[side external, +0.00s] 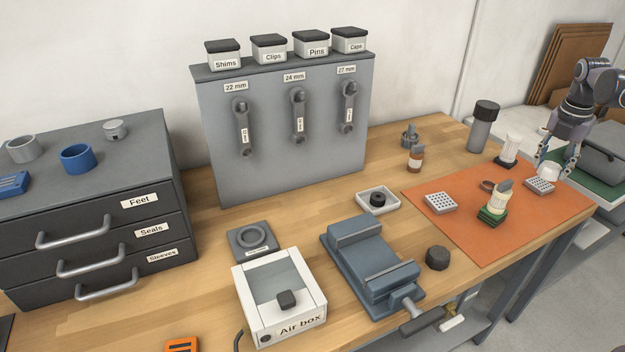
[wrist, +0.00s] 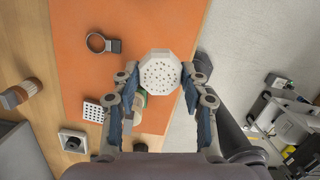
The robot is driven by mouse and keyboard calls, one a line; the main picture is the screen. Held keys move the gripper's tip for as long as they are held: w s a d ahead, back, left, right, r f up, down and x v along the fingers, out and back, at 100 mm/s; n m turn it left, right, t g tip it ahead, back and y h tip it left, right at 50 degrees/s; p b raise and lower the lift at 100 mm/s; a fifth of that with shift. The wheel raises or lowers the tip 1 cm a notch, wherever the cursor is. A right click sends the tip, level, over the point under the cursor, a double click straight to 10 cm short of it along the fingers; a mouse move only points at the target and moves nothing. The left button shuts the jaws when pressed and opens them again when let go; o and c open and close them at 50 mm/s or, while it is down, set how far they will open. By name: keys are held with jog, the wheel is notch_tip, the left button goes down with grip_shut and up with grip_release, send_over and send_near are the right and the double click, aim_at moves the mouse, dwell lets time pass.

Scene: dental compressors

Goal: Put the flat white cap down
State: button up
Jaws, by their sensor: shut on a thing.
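The flat white cap (side external: 548,171) is between the fingertips of my gripper (side external: 556,166) at the right of the side view, by the far right part of the orange mat (side external: 460,228). In the wrist view the cap (wrist: 160,72) shows as a white eight-sided face with many dark dots. My gripper's fingers (wrist: 161,88) are shut on it from both sides. The cap appears to be above the mat. The exact gap below it cannot be told. It hides part of the mat and things beneath.
A ring clamp (wrist: 103,43) lies there too. A black-topped cylinder (side external: 482,125) and a white one (side external: 509,149) stand at the back. The mat's front middle is clear.

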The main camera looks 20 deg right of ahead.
jog(key=w+a+n, duration=0.3)
jog(key=w+a, duration=0.2)
jog(key=w, duration=0.7)
jog(key=n, duration=0.4)
send_over(382, 174)
jog(key=shift+t, duration=0.4)
jog(key=f, duration=0.7)
jog(key=shift+s+f, duration=0.3)
jog(key=shift+f, duration=0.1)
jog(key=shift+w+a+f, duration=0.15)
jog(key=shift+a+f, duration=0.1)
jog(key=shift+f, duration=1.9)
jog(key=shift+f, duration=0.1)
jog(key=o, duration=1.3)
jog(key=shift+c, duration=0.2)
